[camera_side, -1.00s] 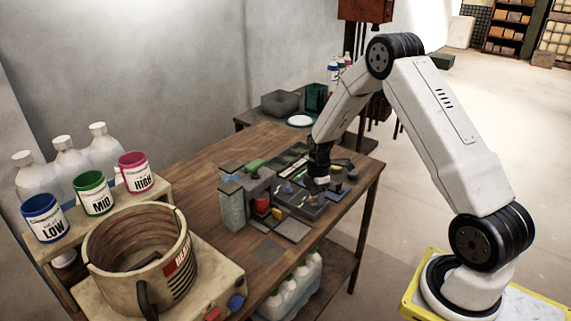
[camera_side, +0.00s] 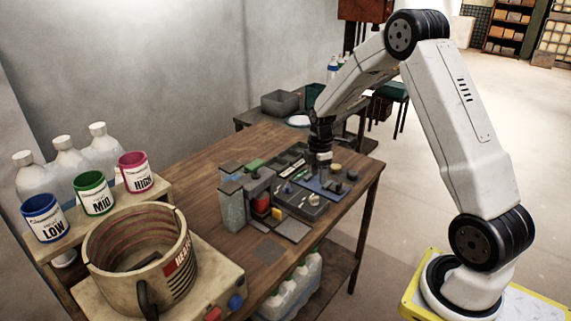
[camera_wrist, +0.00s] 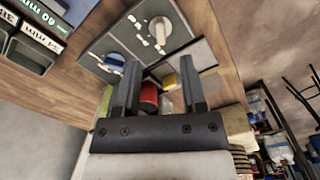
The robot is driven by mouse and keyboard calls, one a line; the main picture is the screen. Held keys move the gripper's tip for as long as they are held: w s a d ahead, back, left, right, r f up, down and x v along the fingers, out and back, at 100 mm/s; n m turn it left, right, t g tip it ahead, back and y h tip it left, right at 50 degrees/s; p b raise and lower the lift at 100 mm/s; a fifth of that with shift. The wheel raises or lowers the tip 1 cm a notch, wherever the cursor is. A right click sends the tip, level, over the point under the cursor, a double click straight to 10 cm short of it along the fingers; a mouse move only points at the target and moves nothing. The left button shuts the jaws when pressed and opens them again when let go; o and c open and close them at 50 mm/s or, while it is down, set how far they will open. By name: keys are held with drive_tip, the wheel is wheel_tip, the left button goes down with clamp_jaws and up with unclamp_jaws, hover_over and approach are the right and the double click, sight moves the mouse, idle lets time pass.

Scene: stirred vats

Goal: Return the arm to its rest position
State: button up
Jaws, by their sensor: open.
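My gripper (camera_side: 320,163) hangs over the control panels on the wooden table in the side view, at the end of my bent arm. In the wrist view my gripper (camera_wrist: 158,82) shows two dark fingers set apart with nothing held between them. Beyond the fingertips is a grey panel (camera_wrist: 118,44) with a blue knob (camera_wrist: 114,62) and a pale knob (camera_wrist: 160,30).
The wooden table (camera_side: 195,175) has bare room behind the panels. A heater vat (camera_side: 137,255) stands at front left, beside blue LOW (camera_side: 45,218), green MID (camera_side: 93,193) and pink HIGH (camera_side: 135,173) cups. A grey bin (camera_side: 285,103) stands at the back.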

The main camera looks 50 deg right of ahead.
drive_tip(key=shift+a, duration=0.1)
drive_tip(key=s+a+r+m+t, duration=0.1)
drive_tip(key=s+a+r+m, duration=0.1)
drive_tip(key=s+a+m, duration=0.4)
drive_tip(key=s+a+r+m+t, duration=0.1)
drive_tip(key=s+a+r+m, duration=0.2)
drive_tip(key=a, duration=1.1)
drive_tip(key=s+m, duration=0.3)
drive_tip(key=s, duration=0.1)
drive_tip(key=shift+s+r+t, duration=0.15)
drive_tip(key=shift+s+t, duration=0.15)
drive_tip(key=shift+s, duration=0.1)
